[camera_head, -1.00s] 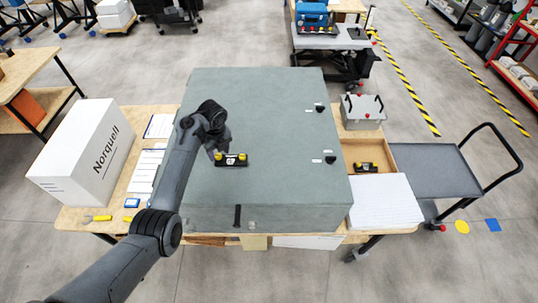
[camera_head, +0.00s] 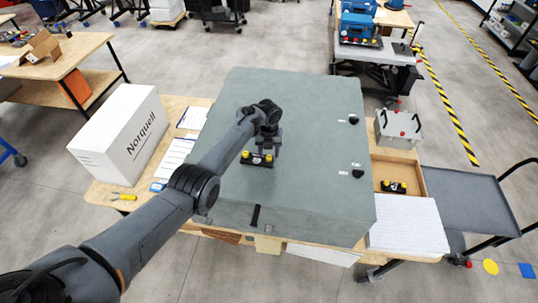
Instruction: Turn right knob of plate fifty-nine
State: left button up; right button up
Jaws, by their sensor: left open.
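A black plate (camera_head: 257,160) with two yellow knobs and a small light label lies on top of the large grey-green cabinet. Its left knob (camera_head: 245,154) and right knob (camera_head: 269,159) both show. The number on the label is too small to read. My left gripper (camera_head: 269,149) points down just above and behind the right knob, with its fingers open. I cannot tell whether they touch the knob. My right gripper is not in view.
The grey-green cabinet (camera_head: 300,110) has two black knobs on its right side. A similar black plate (camera_head: 393,187) lies in a wooden tray to the right. A white Norquell box (camera_head: 120,135) stands at the left. The cabinet top around the plate is clear.

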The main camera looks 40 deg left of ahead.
aim_at(269, 158)
pick_arm(q)
jog(key=shift+f, duration=1.15)
grip_shut()
jog(key=shift+n, duration=0.3)
